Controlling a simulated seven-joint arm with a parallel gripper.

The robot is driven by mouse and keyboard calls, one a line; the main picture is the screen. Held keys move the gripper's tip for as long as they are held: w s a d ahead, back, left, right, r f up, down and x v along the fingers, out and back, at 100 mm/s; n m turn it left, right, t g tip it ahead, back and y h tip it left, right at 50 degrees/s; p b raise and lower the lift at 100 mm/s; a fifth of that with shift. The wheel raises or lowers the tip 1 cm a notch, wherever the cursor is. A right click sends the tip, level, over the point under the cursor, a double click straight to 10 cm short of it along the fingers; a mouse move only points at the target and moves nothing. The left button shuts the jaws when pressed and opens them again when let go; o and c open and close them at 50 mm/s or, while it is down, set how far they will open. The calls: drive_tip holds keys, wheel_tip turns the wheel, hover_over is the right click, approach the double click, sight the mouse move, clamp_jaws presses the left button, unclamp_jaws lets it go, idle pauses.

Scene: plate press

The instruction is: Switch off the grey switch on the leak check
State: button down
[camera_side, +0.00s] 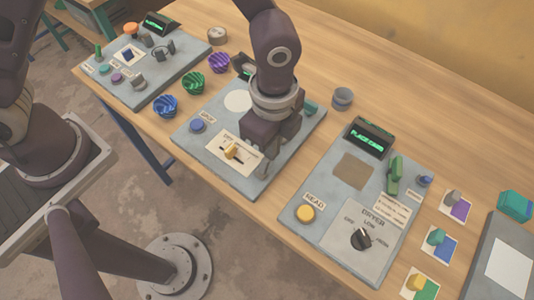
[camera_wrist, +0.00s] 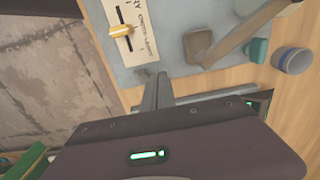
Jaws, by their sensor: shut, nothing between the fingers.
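My gripper (camera_side: 264,170) is shut and empty, pointing down over the front right part of the middle grey panel (camera_side: 188,139). In the wrist view its closed fingers (camera_wrist: 160,78) reach the panel's edge. A small grey piece (camera_wrist: 145,72) shows right beside the fingertips; it may be the grey switch, but its position is unclear. I cannot tell whether the fingers touch it. No label reading leak check is legible. A yellow slider (camera_side: 231,150) sits in a slot on a white label on the same panel, left of my gripper; it also shows in the wrist view (camera_wrist: 120,31).
The middle panel also has a blue button (camera_side: 197,125). Striped bowls (camera_side: 193,78) stand to its left and a grey cup (camera_side: 342,98) behind it. A right panel (camera_side: 325,236) carries a dryer knob (camera_side: 361,239) and green handle (camera_side: 395,175). Another panel (camera_side: 128,97) stands far left.

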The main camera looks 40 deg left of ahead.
sight(267, 158)
drive_tip(key=shift+s, duration=0.1)
drive_tip(key=shift+s, duration=1.25)
drive_tip(key=shift+w+r, duration=0.2)
drive_tip(key=shift+r, duration=1)
drive_tip(key=shift+w+r, duration=0.2)
drive_tip(key=shift+r, duration=0.95)
drive_tip(key=shift+w+r, duration=0.2)
drive_tip(key=shift+r, duration=1)
